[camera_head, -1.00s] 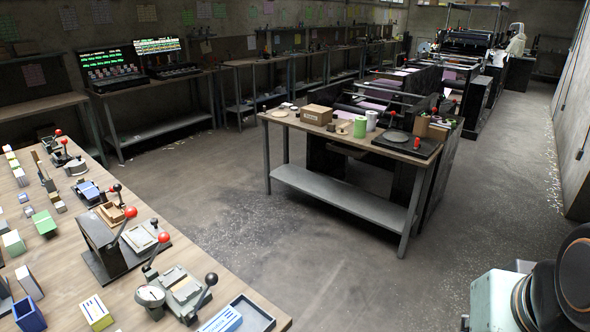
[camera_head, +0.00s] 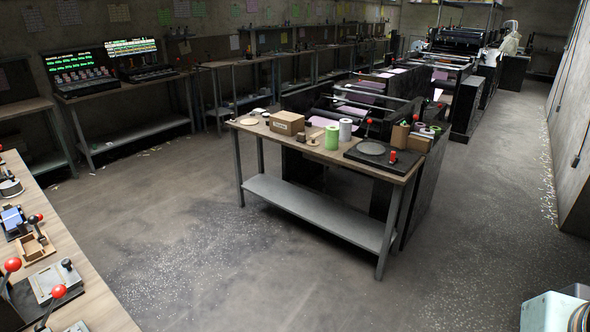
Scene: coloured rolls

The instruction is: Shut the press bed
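No single thing here is clearly the press bed, and I cannot tell whether any bed is open or shut. A dark flat plate (camera_head: 384,158) with a grey disc and a red knob lies on the right of the middle table (camera_head: 250,125). Long dark machines (camera_head: 372,85) with rollers and pinkish sheets, possibly presses, stand behind that table. Small lever devices with red knobs, such as one with a pale plate (camera_head: 50,283), stand on the left bench (camera_head: 88,294). My gripper is out of view; only a part of my own body shows at the lower right corner.
The middle table also bears a cardboard box (camera_head: 287,123), a green roll (camera_head: 332,138) and a white roll (camera_head: 345,130). Its lower shelf (camera_head: 315,212) is empty. Open floor (camera_head: 230,270) lies before it, and an aisle runs along the right wall (camera_head: 572,150).

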